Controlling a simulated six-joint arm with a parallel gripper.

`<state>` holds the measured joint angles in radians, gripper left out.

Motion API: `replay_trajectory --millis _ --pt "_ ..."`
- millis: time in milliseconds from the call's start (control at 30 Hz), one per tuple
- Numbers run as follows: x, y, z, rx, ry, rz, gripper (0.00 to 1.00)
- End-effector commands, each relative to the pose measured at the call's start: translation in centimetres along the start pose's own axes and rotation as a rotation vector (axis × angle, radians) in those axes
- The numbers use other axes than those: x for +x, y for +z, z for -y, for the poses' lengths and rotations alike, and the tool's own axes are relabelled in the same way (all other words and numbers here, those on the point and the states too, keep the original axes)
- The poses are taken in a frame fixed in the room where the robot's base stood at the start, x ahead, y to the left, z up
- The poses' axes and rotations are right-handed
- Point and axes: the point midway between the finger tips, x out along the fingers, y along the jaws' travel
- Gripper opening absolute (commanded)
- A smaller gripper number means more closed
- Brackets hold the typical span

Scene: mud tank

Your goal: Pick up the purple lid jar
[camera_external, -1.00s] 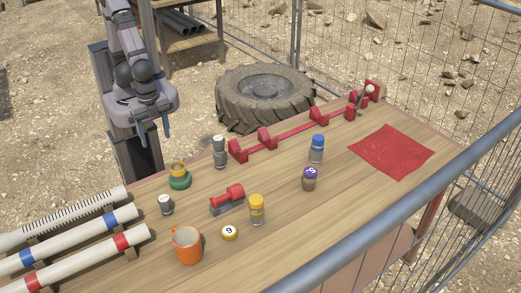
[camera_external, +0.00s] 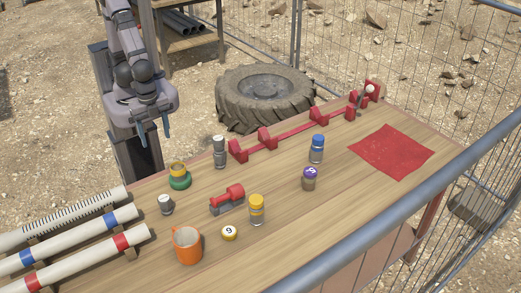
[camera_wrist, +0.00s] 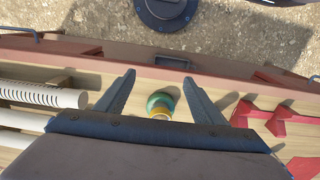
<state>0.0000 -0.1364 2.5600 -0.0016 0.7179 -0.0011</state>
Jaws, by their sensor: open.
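The purple lid jar (camera_external: 310,178) stands upright on the wooden table, with a purple lid bearing a white mark. It is right of the yellow-lid jar (camera_external: 256,209) and in front of the blue-lid jar (camera_external: 316,149). My gripper (camera_external: 153,132) is open and empty, high above the table's back edge, far left of the purple lid jar. In the wrist view my open fingers (camera_wrist: 156,84) appear on either side of a green and yellow round item (camera_wrist: 160,104) on the table below. The purple lid jar is not visible in the wrist view.
Several pipes (camera_external: 75,228) lie at the table's left. An orange mug (camera_external: 187,246), a numbered ball (camera_external: 229,233), a red tool (camera_external: 228,198) and white-lid jars (camera_external: 219,152) stand around. A red rack (camera_external: 300,130) lines the back edge; a red cloth (camera_external: 392,152) lies right.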

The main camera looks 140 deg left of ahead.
Motion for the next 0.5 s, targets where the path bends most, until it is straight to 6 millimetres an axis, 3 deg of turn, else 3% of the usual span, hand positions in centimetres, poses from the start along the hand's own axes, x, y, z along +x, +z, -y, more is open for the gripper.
replay_trajectory --millis 367,500 --pt "0.1 -0.1 0.1 0.005 -0.002 -0.003 0.59" --pt "0.6 -1.9 1.2 0.067 -0.028 -0.043 0.59"
